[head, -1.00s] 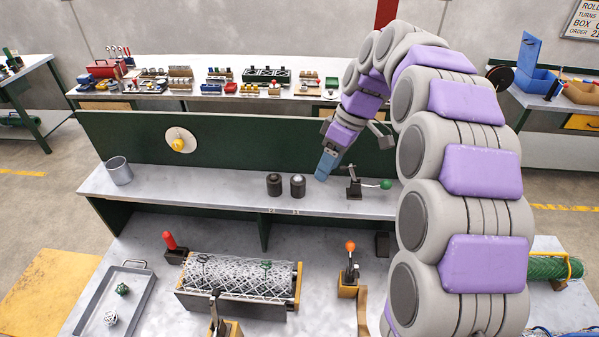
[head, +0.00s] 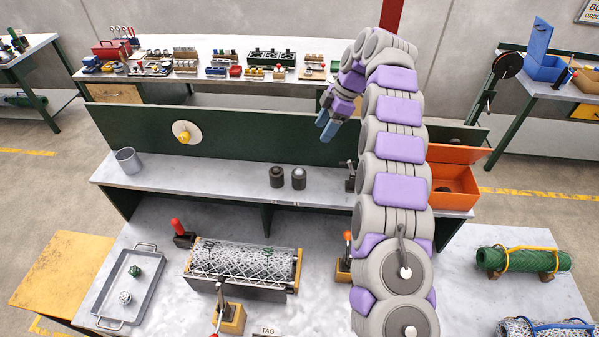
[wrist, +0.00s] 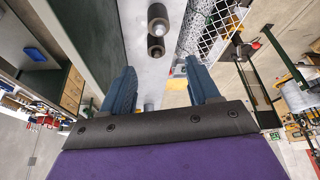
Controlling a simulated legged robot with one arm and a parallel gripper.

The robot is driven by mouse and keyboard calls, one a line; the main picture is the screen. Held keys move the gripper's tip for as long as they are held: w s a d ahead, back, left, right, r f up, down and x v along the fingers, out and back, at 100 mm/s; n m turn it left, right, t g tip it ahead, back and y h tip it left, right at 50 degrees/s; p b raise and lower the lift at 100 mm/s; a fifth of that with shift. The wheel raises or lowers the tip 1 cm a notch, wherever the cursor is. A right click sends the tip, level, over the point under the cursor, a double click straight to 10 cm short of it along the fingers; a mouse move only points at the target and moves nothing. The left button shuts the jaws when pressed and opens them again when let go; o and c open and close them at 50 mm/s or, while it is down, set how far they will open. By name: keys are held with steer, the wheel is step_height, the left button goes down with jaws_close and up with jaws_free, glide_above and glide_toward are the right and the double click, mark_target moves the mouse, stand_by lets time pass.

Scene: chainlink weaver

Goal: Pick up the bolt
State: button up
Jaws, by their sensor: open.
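Two dark round holders stand side by side on the raised shelf (head: 225,178). The left holder (head: 276,178) has a dark top. The right holder (head: 298,180) has a pale metallic piece (head: 299,171) at its top, which may be the bolt; it is too small to be sure. My gripper (head: 325,126) is above the shelf, up and right of the holders, open and apart from them. In the wrist view my gripper (wrist: 160,68) has its fingers spread, with the two holders (wrist: 157,30) beyond the fingertips and no object clearly held.
A metal cup (head: 127,161) stands at the shelf's left end, an orange open box (head: 455,185) at its right. A green back panel (head: 260,143) rises behind. Below are a mesh roll (head: 243,262), a lever (head: 183,236) and a grey tray (head: 103,292).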

steer(key=p, duration=0.2)
glide_toward(299, 170)
step_height(299, 170, down, 3)
steer(key=shift+a+r+p+x, duration=0.1)
steer(key=shift+a+p+x, duration=0.15)
steer(key=shift+x, duration=0.65)
steer(key=shift+a+r+p+x, duration=0.1)
steer(key=shift+p+x, duration=0.2)
steer(key=shift+x, duration=0.55)
steer(key=shift+a+p+x, duration=0.2)
steer(key=shift+p+x, duration=0.05)
steer(key=shift+x, duration=0.65)
steer(key=shift+r, duration=0.1)
steer(key=shift+c, duration=0.2)
jaws_close()
